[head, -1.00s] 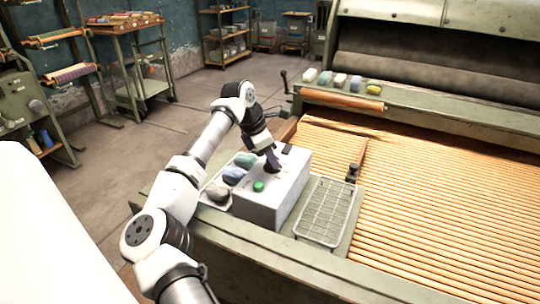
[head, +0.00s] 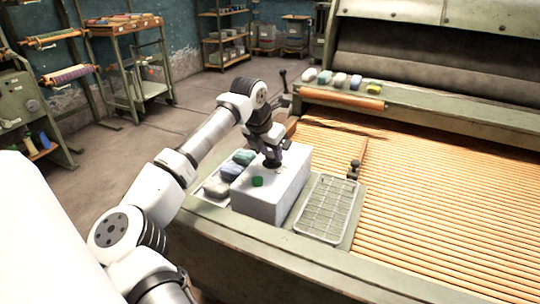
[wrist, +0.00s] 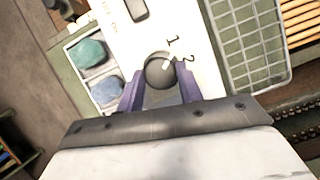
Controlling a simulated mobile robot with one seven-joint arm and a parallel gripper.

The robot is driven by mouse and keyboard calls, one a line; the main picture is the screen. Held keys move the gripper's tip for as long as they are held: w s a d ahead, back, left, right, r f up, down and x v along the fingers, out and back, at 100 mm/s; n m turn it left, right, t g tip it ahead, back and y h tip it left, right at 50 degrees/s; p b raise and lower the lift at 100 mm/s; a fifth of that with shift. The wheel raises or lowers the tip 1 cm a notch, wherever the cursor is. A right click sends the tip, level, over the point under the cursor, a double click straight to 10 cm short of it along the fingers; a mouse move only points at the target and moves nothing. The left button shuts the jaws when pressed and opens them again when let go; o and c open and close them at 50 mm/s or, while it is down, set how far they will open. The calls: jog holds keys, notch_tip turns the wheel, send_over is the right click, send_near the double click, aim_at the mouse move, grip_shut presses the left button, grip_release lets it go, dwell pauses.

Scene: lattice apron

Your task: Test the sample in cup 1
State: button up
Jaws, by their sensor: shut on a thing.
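A white box-shaped tester (head: 265,203) stands on the machine's front ledge, with a green button (head: 257,181) on its top. In the wrist view a round grey knob (wrist: 158,69) sits on the white top (wrist: 205,75), beside the printed marks 1 and 2. The knob's pale pointer faces the marks, but I cannot tell which one. My gripper (wrist: 161,82) is shut on the knob, its purple fingers on either side. In the head view my gripper (head: 272,163) is down at the tester's top. No cup is clearly identifiable.
A tray (head: 214,201) with green, blue and grey lumps lies left of the tester. A wire rack (head: 325,208) lies to its right. Several coloured lumps (head: 340,80) sit on the back ledge.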

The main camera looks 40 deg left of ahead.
jog(key=shift+n+y+b, duration=0.4)
jog(key=shift+n+b, duration=0.2)
jog(key=shift+n, duration=0.5)
jog(key=shift+d, duration=0.1)
jog(key=o, duration=1)
jog(key=shift+r, duration=0.1)
jog(key=v, duration=1.3)
jog(key=shift+d+r, duration=0.1)
jog(key=shift+r, duration=0.3)
